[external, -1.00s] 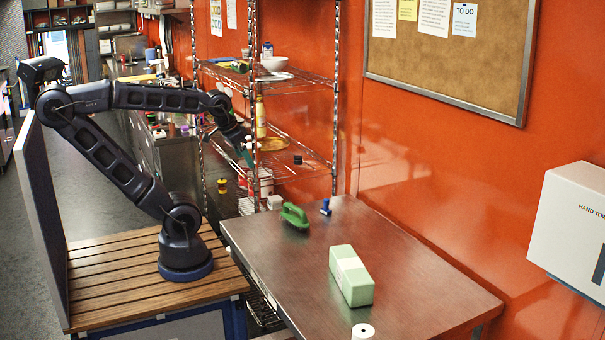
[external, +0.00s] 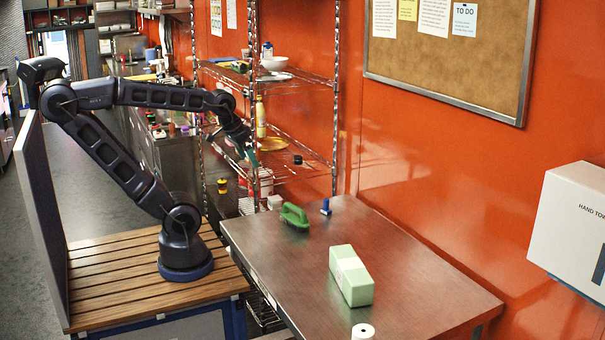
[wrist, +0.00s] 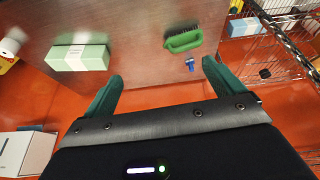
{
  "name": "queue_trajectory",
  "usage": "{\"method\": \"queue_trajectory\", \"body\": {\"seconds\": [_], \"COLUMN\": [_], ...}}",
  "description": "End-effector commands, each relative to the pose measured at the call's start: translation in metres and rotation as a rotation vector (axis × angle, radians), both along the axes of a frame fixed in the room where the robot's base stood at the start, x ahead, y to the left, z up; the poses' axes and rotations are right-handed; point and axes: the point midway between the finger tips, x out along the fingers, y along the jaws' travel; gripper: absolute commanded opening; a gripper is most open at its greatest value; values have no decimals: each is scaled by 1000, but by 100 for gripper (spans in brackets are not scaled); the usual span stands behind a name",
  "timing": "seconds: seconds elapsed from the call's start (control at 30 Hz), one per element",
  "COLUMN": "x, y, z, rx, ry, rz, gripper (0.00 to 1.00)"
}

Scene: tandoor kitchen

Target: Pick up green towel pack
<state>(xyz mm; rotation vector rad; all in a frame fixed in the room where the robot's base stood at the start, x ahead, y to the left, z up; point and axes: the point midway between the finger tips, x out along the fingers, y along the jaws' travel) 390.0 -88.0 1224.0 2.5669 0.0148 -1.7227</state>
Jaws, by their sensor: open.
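The green towel pack (external: 351,275) is a pale green block with a lighter band, lying on the metal table (external: 420,300) towards its front right. In the wrist view the towel pack (wrist: 77,57) is at the upper left, beyond the left fingertip and apart from it. My gripper (external: 254,160) is in the air by the wire shelf, well left of and above the pack. In the wrist view its two green fingers (wrist: 160,75) are spread wide with nothing between them.
A green-handled brush (external: 294,215) and a small blue object (external: 326,207) stand at the table's far end. A white roll (external: 362,331) is at the near edge. The wire shelf (external: 335,120) rises behind the table. The table between brush and pack is clear.

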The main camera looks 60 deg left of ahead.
Motion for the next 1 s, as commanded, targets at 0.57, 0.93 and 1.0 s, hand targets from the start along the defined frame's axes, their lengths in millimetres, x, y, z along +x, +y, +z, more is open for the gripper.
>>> {"method": "queue_trajectory", "body": {"seconds": [0.57,0.93,1.0], "x": [106,159,168], "y": [-104,-189,-206], "z": [-30,-76,-86], "rx": [-297,-428,-447], "ry": [200,371,404], "rz": [364,650,709], "gripper": [94,94,94]}}
